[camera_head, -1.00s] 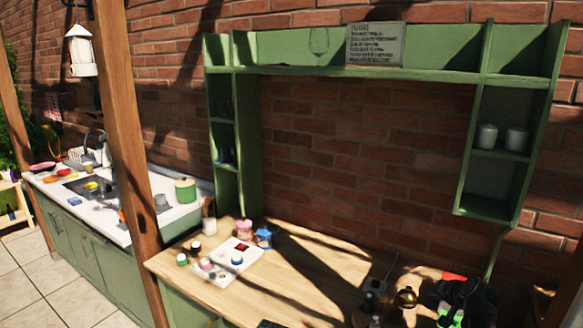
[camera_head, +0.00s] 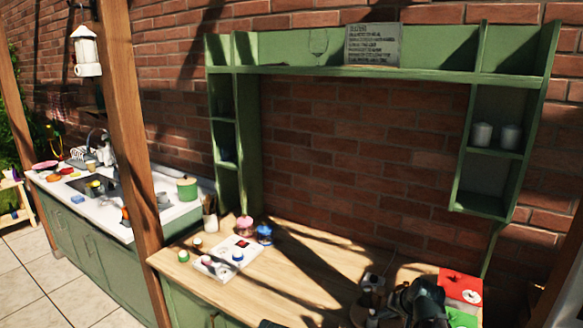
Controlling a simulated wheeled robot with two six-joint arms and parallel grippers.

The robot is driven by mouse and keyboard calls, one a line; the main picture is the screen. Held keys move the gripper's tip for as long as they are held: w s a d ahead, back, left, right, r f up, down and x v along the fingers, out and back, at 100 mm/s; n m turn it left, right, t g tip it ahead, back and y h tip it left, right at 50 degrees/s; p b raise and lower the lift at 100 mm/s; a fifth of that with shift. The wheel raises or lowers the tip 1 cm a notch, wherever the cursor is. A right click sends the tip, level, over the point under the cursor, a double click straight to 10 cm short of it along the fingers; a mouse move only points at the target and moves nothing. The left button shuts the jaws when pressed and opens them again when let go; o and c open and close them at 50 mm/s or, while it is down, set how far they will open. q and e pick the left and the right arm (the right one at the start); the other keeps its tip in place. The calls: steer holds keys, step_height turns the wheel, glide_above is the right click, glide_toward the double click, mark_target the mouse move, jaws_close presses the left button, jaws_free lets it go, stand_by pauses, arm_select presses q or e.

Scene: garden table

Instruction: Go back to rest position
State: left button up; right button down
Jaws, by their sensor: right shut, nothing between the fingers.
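My right gripper (camera_head: 412,298) is a dark shape low at the right, over the right end of the wooden garden table (camera_head: 310,292). Nothing shows held in it, and its fingers are shut. A red and green box (camera_head: 460,284) stands just to the right of it, partly hidden by my arm. I do not make out my left gripper; only a small dark shape shows at the bottom edge.
Brown and metallic items (camera_head: 372,290) stand close to the left of my right gripper. A white tray (camera_head: 222,264) with small jars, a pink jar (camera_head: 245,225) and a blue jar (camera_head: 265,233) are at the left. A green shelf (camera_head: 350,72) rises behind. The table's middle is clear.

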steer(key=s+a+f+n+g+h, duration=0.3)
steer(key=s+a+n+g, duration=0.3)
steer(key=s+a, duration=1.5)
steer(key=shift+s+a+f+n, duration=0.15)
steer(key=shift+s+a+n, duration=0.1)
steer(key=shift+s+n, duration=0.75)
steer(key=shift+w, duration=0.2)
